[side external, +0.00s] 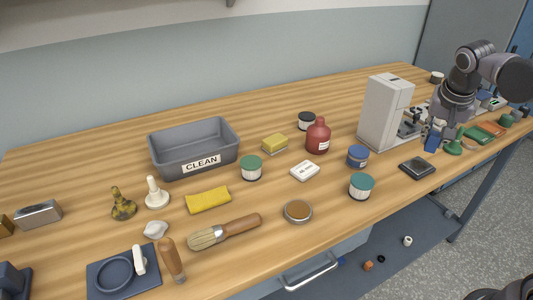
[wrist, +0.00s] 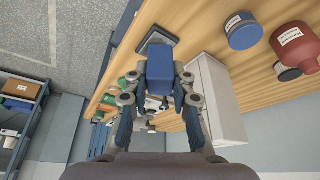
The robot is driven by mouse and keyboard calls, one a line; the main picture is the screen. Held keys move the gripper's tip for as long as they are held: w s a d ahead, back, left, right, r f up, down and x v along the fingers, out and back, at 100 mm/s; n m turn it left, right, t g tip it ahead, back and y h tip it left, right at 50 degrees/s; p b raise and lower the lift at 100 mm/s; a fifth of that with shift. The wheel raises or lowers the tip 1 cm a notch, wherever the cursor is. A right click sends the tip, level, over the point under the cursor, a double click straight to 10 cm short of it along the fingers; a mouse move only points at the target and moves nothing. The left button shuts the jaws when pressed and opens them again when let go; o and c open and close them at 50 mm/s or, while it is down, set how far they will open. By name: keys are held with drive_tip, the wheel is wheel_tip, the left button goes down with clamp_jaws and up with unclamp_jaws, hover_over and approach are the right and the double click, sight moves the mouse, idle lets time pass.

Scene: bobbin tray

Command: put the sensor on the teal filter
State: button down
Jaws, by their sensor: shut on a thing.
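My gripper (wrist: 158,82) is shut on a blue block (wrist: 160,70), which appears to be the sensor. In the side external view the blue block (side external: 432,142) hangs at my gripper, right of the grey-white machine; whether it touches the table is unclear. Two squat jars with teal lids and white labels stand upright: one (side external: 361,186) near the front edge, one (side external: 251,168) in front of the grey bin. I cannot tell which teal thing is the filter. Both jars are well left of my gripper with nothing on their lids.
The grey-white machine (side external: 385,112) stands close left of my gripper. A black square device (side external: 417,168) lies nearby. A blue-lidded jar (side external: 357,156) and a red bottle (side external: 318,136) stand left of the machine. A green funnel-like piece (side external: 453,147) is to the right.

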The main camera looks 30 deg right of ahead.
drive_tip(key=a+r+n+t, duration=0.1)
drive_tip(key=a+n, duration=0.1)
drive_tip(key=a, duration=0.2)
hover_over(363, 176)
drive_tip(key=s+a, duration=0.1)
wheel_tip(363, 176, down, 6)
drive_tip(key=shift+s+f, duration=0.1)
drive_tip(key=shift+f, duration=2.05)
drive_tip(key=c, duration=1.1)
unclamp_jaws()
drive_tip(key=shift+f, duration=0.15)
drive_tip(key=shift+c, duration=0.2)
